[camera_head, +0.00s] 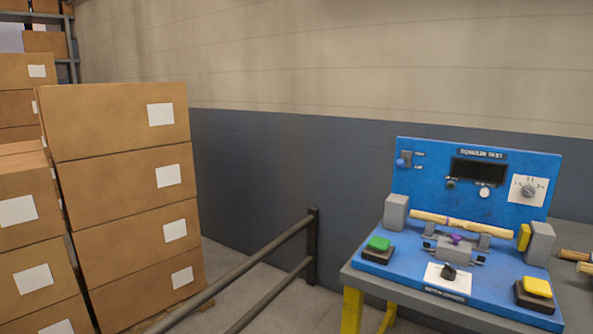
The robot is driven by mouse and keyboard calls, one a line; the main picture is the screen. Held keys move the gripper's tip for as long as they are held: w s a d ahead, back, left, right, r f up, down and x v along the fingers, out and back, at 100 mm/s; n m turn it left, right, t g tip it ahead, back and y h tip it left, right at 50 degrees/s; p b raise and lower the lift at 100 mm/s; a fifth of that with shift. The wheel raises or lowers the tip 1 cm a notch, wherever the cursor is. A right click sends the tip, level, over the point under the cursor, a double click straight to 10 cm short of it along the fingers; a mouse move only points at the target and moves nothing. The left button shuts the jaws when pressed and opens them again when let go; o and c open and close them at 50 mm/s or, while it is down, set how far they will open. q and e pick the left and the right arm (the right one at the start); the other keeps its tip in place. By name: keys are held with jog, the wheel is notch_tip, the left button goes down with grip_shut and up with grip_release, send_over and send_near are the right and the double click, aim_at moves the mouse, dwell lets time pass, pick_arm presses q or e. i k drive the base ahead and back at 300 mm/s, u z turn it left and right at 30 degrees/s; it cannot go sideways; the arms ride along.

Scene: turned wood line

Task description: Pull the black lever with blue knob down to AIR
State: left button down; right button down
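The black lever with the blue knob (401,162) is at the upper left of the blue upright panel (430,190) of a test station. Two small white labels stand to its right, one above the other, and are too small to read for certain. The knob appears to sit at the lower left of the lever's dark mount, but the lever's exact setting is hard to tell. Neither of my grippers shows in the head view.
The station on a grey table (362,283) has a turned wooden piece (462,223), a green button (379,244), a yellow button (537,287) and a dial (528,190). A metal railing (265,254) stands left of it. Stacked cardboard boxes (120,150) fill the left side.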

aim_at(399, 162)
jog(key=u, duration=0.4)
jog(key=k, duration=0.5)
jog(key=u, duration=0.65)
jog(key=i, duration=1.25)
jog(key=z, duration=0.8)
jog(key=i, duration=1)
jog(key=z, duration=1.1)
